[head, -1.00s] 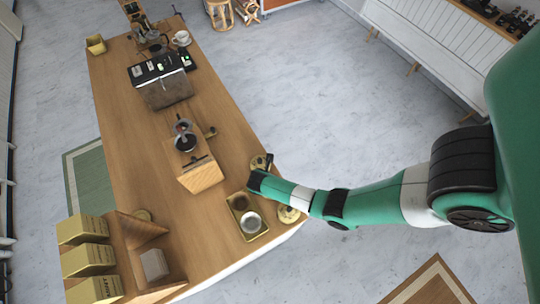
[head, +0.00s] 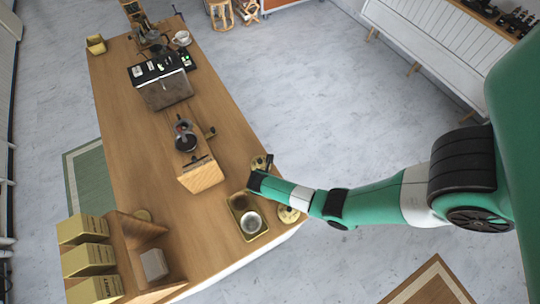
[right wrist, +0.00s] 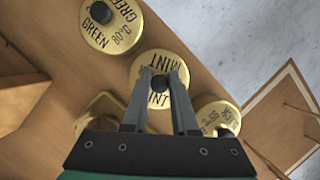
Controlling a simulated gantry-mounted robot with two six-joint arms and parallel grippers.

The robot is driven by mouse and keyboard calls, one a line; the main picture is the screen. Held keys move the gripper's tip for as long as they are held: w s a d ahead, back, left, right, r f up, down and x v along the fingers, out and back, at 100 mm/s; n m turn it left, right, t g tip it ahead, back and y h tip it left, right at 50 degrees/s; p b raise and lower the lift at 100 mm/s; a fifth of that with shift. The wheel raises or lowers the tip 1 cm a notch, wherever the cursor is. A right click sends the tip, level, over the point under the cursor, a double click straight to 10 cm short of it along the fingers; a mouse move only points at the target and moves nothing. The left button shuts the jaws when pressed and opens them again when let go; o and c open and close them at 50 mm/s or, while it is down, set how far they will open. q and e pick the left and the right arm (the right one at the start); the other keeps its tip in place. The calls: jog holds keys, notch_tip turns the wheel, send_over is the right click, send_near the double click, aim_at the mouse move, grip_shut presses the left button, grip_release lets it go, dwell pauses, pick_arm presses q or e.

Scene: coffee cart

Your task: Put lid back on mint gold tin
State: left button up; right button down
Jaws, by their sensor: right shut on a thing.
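A round gold lid lettered MINT (right wrist: 160,98) with a black knob is in the middle of the right wrist view. My right gripper (right wrist: 160,76) is shut on its knob. I cannot tell whether the lid touches a tin below it. In the head view the right gripper (head: 257,182) is at the counter's right edge, hiding the mint lid. Gold GREEN 80°C tin (right wrist: 112,24) is to the upper left in the wrist view. Another gold tin (right wrist: 217,117) is to the lower right. My left gripper is not in view.
A gold tray (head: 236,222) with a pale round vessel (head: 251,222) stands close beside the gripper. A wooden stand (head: 202,177), a grinder-like device (head: 185,137) and gold boxes (head: 84,230) are on the counter. The counter's right edge is near the gripper.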

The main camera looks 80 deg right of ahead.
dwell(0.4)
jog(key=shift+c, duration=0.7)
grip_release()
notch_tip(320, 180, up, 7)
jog(key=p, duration=0.7)
grip_shut()
dwell(0.4)
dwell(0.8)
